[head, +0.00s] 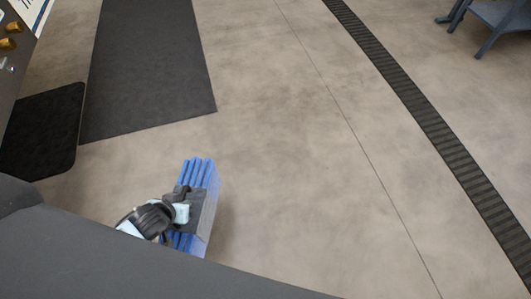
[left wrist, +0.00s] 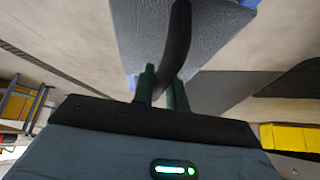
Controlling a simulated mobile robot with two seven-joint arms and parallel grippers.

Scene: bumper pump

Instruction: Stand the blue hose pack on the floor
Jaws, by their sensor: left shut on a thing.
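The blue hose pack (head: 207,202) is in the lower left of the head view, with blue ribs and a grey side. Its grey face and dark curved handle (left wrist: 181,42) fill the upper middle of the left wrist view. My left gripper (head: 180,208) is shut on the handle; its green fingers (left wrist: 161,92) lie to either side of it. The floor (head: 300,190) is bare around the pack, and a soft shadow lies to its right. I cannot tell whether the underside touches the floor. My right gripper is not in view.
A long dark mat (head: 150,65) and a smaller black mat (head: 42,130) lie at the upper left. A dark drain grate (head: 430,120) crosses the right side. A blue-grey stand (head: 495,22) is at the top right. Open floor lies between.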

